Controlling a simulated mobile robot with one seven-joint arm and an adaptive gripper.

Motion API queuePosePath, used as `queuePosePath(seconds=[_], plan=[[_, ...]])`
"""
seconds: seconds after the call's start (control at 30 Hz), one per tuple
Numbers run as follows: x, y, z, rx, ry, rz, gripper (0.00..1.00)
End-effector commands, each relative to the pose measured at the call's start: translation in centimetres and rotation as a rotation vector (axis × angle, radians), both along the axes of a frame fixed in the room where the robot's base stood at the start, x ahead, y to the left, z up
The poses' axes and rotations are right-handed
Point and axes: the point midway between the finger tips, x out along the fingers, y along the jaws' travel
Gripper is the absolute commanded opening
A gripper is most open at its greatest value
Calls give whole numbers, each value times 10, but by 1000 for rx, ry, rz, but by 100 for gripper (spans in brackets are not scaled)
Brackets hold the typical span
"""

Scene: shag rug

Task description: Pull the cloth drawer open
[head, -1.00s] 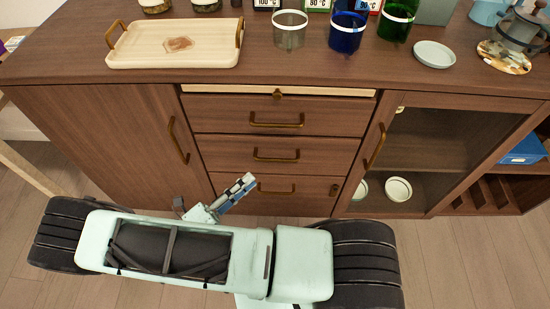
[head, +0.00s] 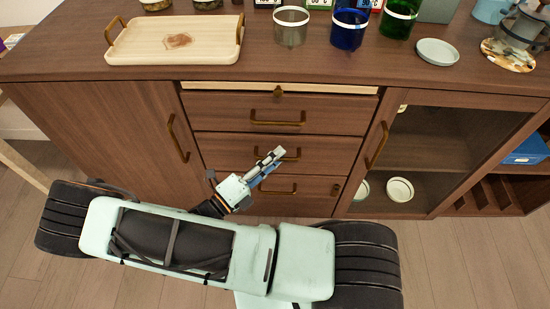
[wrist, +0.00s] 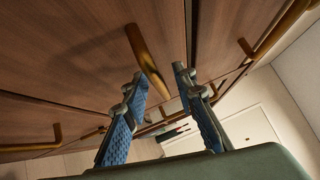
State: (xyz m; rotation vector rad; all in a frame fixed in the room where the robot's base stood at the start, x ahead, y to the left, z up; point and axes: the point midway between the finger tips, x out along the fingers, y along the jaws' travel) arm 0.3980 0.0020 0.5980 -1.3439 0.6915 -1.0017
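The cabinet front has a stack of three wooden drawers: the top drawer (head: 225,110), the middle drawer (head: 225,150) and the bottom drawer (head: 310,203). All look shut, and nothing visible marks which holds cloth. Each has a brass bar handle. My gripper (head: 278,156) is in front of the middle drawer's handle (head: 294,155) and hides part of it. In the wrist view my gripper (wrist: 160,80) is open, its blue-padded fingers spread. A brass handle (wrist: 143,52) reaches down into the gap between the fingertips; I cannot tell whether they touch.
The left door (head: 100,130) and the glass-fronted right door (head: 440,135) flank the drawers, each with a brass handle. A pale board (head: 240,87) lies above the top drawer. A wooden tray (head: 135,50), cups and a small dish (head: 438,52) stand on the top.

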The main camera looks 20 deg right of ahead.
Motion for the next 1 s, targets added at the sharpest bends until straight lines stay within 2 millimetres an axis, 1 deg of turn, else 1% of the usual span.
queuePosePath(seconds=[0.07, 0.2, 0.3, 0.77, 0.87, 1.0], plan=[[0, 0, 0, 0, 0, 0, 24], [0, 0, 0, 0, 0, 0, 9], [0, 0, 0, 0, 0, 0, 0], [-2, 1, 0, 0, 0, 0, 0], [-7, 3, 0, 1, 2, 1, 0], [-22, 8, 1, 1, 3, 1, 0]])
